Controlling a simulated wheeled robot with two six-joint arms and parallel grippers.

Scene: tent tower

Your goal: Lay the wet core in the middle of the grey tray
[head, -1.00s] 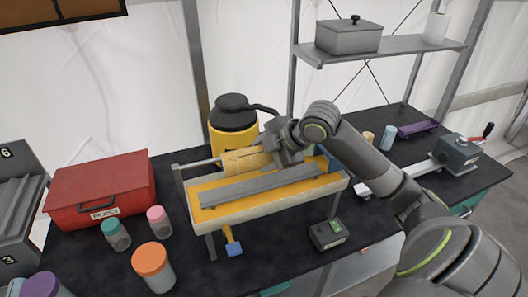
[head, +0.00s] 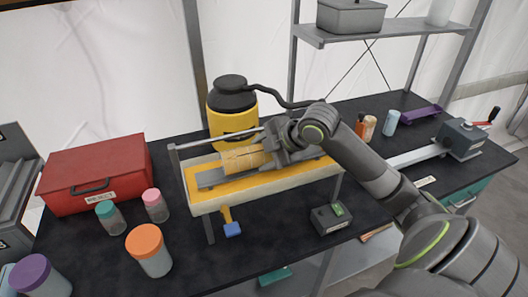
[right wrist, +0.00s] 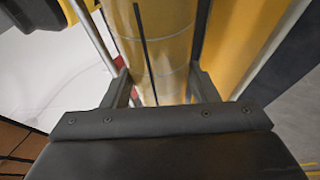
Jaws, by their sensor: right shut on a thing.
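The wet core is a tan-yellow cylinder (head: 243,159) with thin lines around it. My right gripper (head: 268,152) is shut on it near its right end. The core lies lengthwise over the long grey tray (head: 212,180), which sits in a yellow-lined trough with pale walls. Whether the core touches the tray cannot be told. In the right wrist view the core (right wrist: 155,35) runs between the two fingers (right wrist: 160,88), with a dark line along it. My left gripper is out of view.
A metal rail (head: 205,142) runs along the trough's back. A yellow bottle with a black cap and hose (head: 232,117) stands behind it. A red case (head: 97,172) and lidded jars (head: 150,250) stand left. A small grey box (head: 331,218) sits in front.

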